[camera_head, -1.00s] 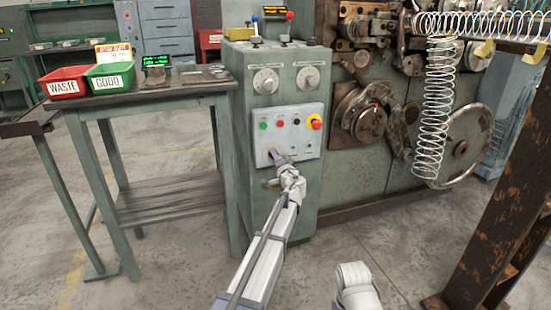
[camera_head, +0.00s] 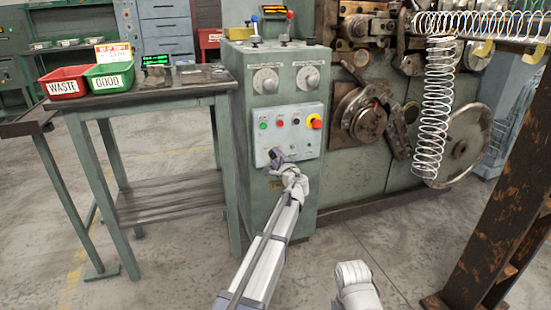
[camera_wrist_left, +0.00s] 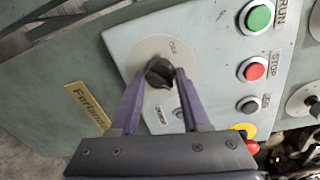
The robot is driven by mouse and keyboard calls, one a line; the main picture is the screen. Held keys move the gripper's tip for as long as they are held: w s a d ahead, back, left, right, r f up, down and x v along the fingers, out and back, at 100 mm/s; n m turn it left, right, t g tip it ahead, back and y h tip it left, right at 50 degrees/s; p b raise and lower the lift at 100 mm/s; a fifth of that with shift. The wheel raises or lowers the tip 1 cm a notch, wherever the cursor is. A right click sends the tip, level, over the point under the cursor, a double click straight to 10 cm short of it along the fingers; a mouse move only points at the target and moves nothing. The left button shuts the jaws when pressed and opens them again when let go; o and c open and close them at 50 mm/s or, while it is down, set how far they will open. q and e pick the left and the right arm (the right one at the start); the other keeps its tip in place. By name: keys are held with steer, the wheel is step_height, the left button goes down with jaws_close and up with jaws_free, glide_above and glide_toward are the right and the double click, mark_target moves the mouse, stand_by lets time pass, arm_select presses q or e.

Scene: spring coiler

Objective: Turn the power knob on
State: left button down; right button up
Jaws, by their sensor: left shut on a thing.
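The black power knob (camera_wrist_left: 159,73) sits on a round pale dial (camera_wrist_left: 150,47) at a corner of the light grey control panel (camera_head: 300,140). An "OFF" mark shows on the dial in the left wrist view. My left gripper (camera_wrist_left: 159,76) has its two purple-grey fingers on either side of the knob and is shut on it. In the head view my left gripper (camera_head: 277,157) is at the panel's lower left and hides most of the knob.
Green RUN (camera_wrist_left: 258,18) and red STOP (camera_wrist_left: 254,69) buttons sit near the knob. A red-and-yellow emergency stop (camera_head: 316,122) is at the panel's right. A table with WASTE (camera_head: 62,88) and GOOD (camera_head: 113,84) bins stands left. Coiled springs (camera_head: 433,110) hang right.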

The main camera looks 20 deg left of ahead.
stand_by(0.4)
arm_select(q)
steer(key=shift+c, duration=2)
jaws_free()
steer(key=shift+d, duration=0.1)
steer(key=v, duration=0.7)
steer(key=shift+s+d, duration=0.2)
steer(key=shift+s, duration=0.1)
